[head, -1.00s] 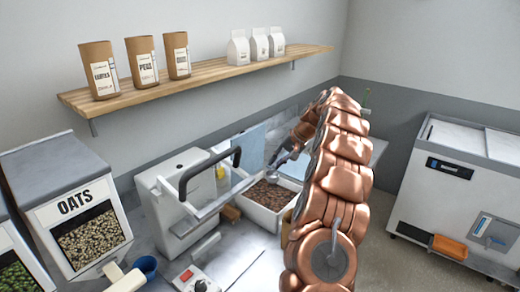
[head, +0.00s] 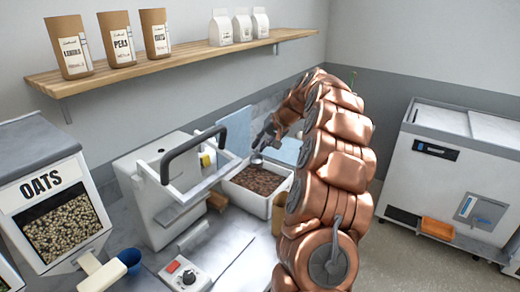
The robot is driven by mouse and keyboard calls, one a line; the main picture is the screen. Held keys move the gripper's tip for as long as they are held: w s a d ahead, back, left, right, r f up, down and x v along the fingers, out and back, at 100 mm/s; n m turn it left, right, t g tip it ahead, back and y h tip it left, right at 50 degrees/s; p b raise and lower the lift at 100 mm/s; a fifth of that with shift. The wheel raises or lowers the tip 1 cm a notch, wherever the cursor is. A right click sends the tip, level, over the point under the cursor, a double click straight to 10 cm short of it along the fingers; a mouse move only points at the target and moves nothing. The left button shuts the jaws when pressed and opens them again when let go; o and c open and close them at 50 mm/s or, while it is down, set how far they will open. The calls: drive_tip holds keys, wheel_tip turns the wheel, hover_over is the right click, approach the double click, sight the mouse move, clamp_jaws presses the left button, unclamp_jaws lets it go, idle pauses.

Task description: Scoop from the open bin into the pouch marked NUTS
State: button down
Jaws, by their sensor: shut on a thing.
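The open bin (head: 243,199) is a white tub on the counter, filled with brown pieces (head: 260,180). My gripper (head: 268,134) is above the bin's far side, small and partly hidden by my arm. It is shut on a metal scoop (head: 256,160), whose bowl hangs over the bin's far edge. I cannot tell whether the bowl holds anything or touches the contents. A tan kraft edge (head: 278,214) shows right of the bin, mostly hidden behind my arm. No label is visible on it. I see no pouch with a readable NUTS mark.
A white sealer-like machine (head: 150,190) with a raised dark handle (head: 195,150) stands left of the bin. An OATS dispenser (head: 55,200), a blue cup (head: 130,260) and a control box (head: 187,275) are nearer. A wall shelf (head: 180,57) holds labelled pouches and white cartons.

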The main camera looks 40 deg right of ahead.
drive_tip(key=shift+s+a+f+n+t+h+b, duration=0.3)
drive_tip(key=shift+t+h+b, duration=0.3)
drive_tip(key=shift+b, duration=1.15)
drive_tip(key=shift+s+a+f+n+t+h+b, duration=0.15)
drive_tip(key=shift+s+f+n+t+h+b, duration=0.2)
drive_tip(key=shift+t+b, duration=0.9)
drive_tip(key=shift+g, duration=0.55)
drive_tip(key=shift+w+f+b, duration=0.15)
drive_tip(key=shift+f+b, duration=1.6)
drive_tip(key=shift+f, duration=3.35)
wheel_tip(320, 180, up, 12)
drive_tip(key=w+d+m+g+y+p, duration=0.1)
drive_tip(key=m+g+y+p, duration=0.1)
drive_tip(key=p, duration=1.3)
drive_tip(key=shift+w+d+g+y+p, duration=0.25)
drive_tip(key=shift+g+y+p, duration=0.15)
drive_tip(key=shift+g, duration=0.6)
drive_tip(key=shift+r, duration=0.1)
drive_tip(key=shift+a, duration=0.1)
